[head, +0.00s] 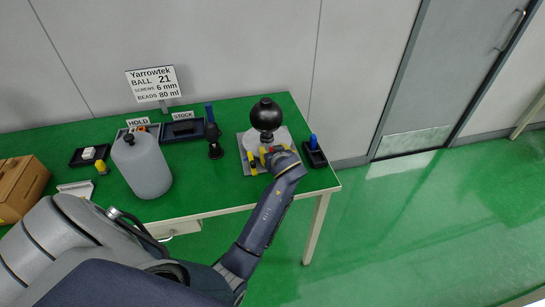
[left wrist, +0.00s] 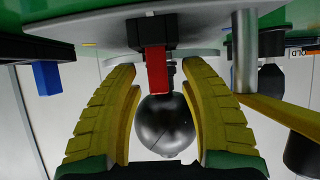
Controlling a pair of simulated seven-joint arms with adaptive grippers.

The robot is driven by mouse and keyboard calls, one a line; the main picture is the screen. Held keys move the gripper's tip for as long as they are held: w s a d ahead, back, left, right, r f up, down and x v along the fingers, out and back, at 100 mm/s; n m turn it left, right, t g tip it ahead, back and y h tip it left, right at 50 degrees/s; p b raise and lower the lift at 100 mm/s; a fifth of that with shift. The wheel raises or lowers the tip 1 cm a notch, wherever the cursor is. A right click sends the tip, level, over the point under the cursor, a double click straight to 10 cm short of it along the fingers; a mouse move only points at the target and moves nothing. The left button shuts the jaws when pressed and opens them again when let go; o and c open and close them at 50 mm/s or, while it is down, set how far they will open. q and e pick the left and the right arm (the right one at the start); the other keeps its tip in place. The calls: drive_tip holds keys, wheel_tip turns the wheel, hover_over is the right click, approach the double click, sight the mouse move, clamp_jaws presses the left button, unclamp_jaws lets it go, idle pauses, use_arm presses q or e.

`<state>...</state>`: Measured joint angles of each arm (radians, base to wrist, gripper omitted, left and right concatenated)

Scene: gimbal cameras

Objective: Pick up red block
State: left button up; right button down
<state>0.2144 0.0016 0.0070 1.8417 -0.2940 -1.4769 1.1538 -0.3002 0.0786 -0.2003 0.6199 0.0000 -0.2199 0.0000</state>
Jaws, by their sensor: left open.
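The red block (left wrist: 157,70) shows in the left wrist view, held at one end in a dark holder (left wrist: 150,33). In the head view it is mostly hidden by my left gripper (head: 268,157). In the left wrist view the yellow fingers of my left gripper (left wrist: 160,72) are open, one on each side of the block, with gaps between. The block's free end points toward the palm. A black ball (left wrist: 165,125) shows behind the block; in the head view the ball (head: 266,114) stands on a grey base. My right gripper is not in view.
A blue block (head: 313,141) stands in a dark tray right of the ball's base. A grey canister (head: 143,165), stock tray (head: 184,130) and sign (head: 152,83) are to the left. A metal post (left wrist: 245,50) rises near the fingers. The green table (head: 212,180) has bare room mid-table.

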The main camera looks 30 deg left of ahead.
use_arm(q)
clamp_jaws()
idle(0.4)
drive_tip(key=shift+r, duration=0.1)
